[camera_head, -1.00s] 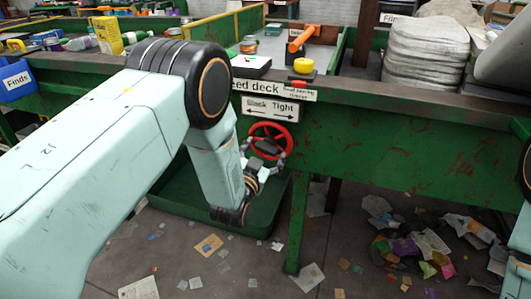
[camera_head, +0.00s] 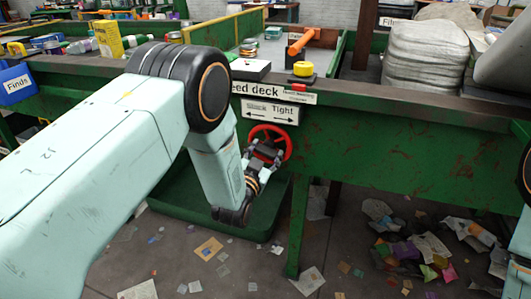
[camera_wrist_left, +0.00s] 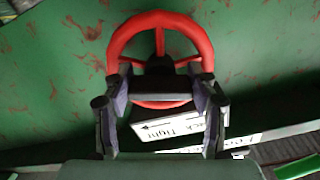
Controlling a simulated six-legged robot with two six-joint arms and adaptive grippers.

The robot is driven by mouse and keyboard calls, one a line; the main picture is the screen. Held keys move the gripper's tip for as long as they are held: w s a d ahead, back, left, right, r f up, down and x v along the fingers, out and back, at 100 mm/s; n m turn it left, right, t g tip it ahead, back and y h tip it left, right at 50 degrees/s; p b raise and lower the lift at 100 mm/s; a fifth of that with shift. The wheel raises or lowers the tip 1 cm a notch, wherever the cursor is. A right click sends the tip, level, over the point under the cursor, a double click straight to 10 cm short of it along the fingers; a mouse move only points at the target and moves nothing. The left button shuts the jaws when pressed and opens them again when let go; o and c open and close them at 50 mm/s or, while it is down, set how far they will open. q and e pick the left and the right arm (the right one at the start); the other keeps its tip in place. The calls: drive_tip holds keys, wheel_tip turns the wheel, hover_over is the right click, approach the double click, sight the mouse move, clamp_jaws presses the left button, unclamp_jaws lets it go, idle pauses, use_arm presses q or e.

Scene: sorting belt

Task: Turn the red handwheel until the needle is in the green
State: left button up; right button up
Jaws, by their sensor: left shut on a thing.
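The red handwheel (camera_head: 288,147) is mounted on the green front of the feed deck, below a white sign (camera_head: 270,111) reading Slack and Tight with arrows. My left gripper (camera_head: 264,151) is at the wheel and shut on it. In the left wrist view the red rim (camera_wrist_left: 160,20) arcs beyond the gripper (camera_wrist_left: 160,92), whose two fingers sit either side of the wheel's dark middle. The gripper hides part of the wheel. I cannot make out a needle or a green zone in either view. My right gripper is out of the picture.
A yellow button (camera_head: 303,68) and an orange-handled thing (camera_head: 302,40) sit on the deck above. A green tray (camera_head: 170,205) lies below the wheel. A green leg (camera_head: 298,225) stands to the right. Scraps litter the floor.

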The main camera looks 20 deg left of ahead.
use_arm(q)
drive_tip(key=shift+m, duration=0.3)
drive_tip(key=shift+c, duration=0.2)
drive_tip(key=m, duration=0.3)
drive_tip(key=shift+a+p, duration=0.1)
drive_tip(key=shift+p, duration=0.25)
drive_tip(key=shift+m, duration=2)
drive_tip(key=o, duration=1.2)
drive_tip(key=shift+c, duration=0.2)
